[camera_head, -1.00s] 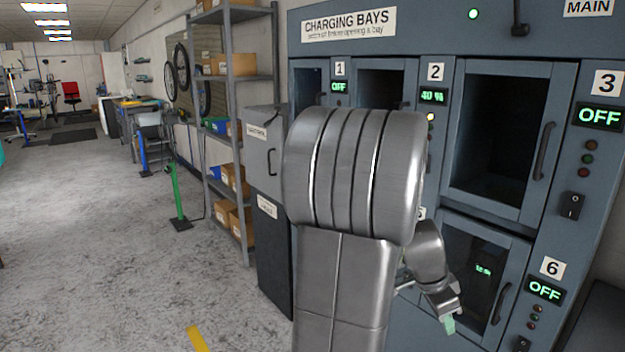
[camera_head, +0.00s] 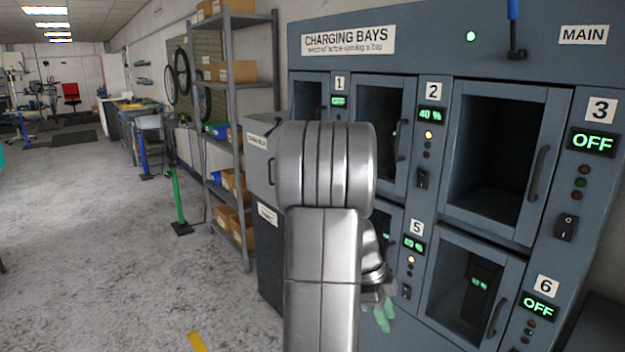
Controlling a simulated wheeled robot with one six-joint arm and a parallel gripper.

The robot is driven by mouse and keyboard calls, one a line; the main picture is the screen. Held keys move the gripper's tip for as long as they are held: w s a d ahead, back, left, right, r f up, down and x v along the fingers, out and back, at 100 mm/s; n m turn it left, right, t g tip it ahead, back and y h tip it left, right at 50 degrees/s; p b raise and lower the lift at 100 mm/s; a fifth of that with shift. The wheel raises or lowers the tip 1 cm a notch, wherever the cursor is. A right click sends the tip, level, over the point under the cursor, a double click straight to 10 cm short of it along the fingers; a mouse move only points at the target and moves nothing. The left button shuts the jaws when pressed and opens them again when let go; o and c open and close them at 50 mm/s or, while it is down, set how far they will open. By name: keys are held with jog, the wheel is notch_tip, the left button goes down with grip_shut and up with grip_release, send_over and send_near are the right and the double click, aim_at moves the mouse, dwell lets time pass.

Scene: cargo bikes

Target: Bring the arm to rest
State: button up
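My arm (camera_head: 325,240) rises in the middle of the camera view, folded, in front of the charging cabinet. My gripper (camera_head: 384,314) shows only in part behind and right of the arm, low in front of the cabinet's lower doors. Its green fingertips point down. Nothing can be made out between them, and the gap is too unclear to tell open from shut. The charging cabinet (camera_head: 420,45) has numbered bays; the arm hides part of its left side.
Bay 3's door (camera_head: 497,155) and bay 6's door (camera_head: 470,290) look shut. A grey cabinet (camera_head: 262,165) and a shelf rack (camera_head: 235,100) with boxes stand left of the bays. A green stand (camera_head: 179,200) is on the floor. The floor (camera_head: 100,260) at left is clear.

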jog(key=shift+w+a+m+g+p, duration=0.4)
jog(key=shift+w+a+m+p, duration=0.65)
jog(key=shift+w+a, duration=0.4)
jog(key=shift+d, duration=0.1)
